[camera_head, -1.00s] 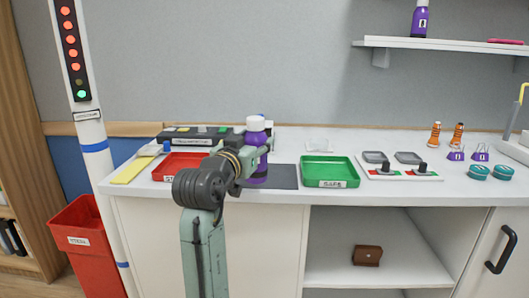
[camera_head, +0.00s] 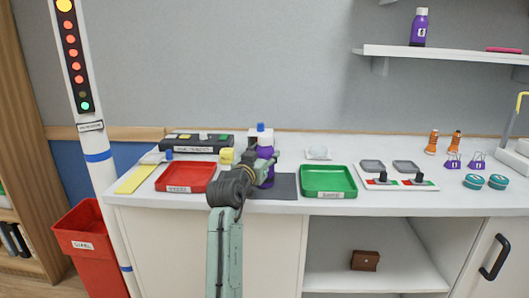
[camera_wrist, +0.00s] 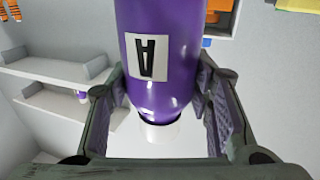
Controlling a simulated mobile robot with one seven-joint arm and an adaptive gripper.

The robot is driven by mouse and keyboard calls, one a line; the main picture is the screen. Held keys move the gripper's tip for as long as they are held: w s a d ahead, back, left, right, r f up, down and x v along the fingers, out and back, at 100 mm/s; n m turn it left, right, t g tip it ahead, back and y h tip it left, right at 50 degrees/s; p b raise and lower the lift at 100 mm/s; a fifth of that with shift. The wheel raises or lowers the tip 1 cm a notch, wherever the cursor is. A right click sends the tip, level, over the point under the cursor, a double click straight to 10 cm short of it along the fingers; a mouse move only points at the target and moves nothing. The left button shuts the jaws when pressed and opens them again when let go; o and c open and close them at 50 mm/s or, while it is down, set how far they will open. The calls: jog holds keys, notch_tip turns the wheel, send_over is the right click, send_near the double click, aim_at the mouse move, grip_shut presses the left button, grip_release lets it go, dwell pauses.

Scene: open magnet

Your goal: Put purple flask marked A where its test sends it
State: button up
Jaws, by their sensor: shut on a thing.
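The purple flask marked A (camera_wrist: 165,60) fills the middle of the wrist view, its label upside down and its white cap (camera_wrist: 160,132) toward the bottom. My gripper (camera_wrist: 160,105) has a finger on either side of the flask and is shut on it. In the head view, the flask (camera_head: 266,150) shows only partly behind my gripper (camera_head: 264,168), above the dark grey mat (camera_head: 285,187). I cannot tell whether its base touches the mat. A red tray (camera_head: 187,189) lies left of the mat and a green tray (camera_head: 329,193) right of it, both labelled.
A dark device with several buttons (camera_head: 196,143) stands behind the red tray. A switch panel (camera_head: 398,184) lies right of the green tray. Another purple flask (camera_head: 419,27) stands on the wall shelf. A light column (camera_head: 78,60) and red bin (camera_head: 85,232) stand left.

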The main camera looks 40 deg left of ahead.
jog(key=shift+r, duration=0.1)
jog(key=shift+f, duration=0.2)
jog(key=o, duration=1.4)
jog(key=shift+c, duration=0.2)
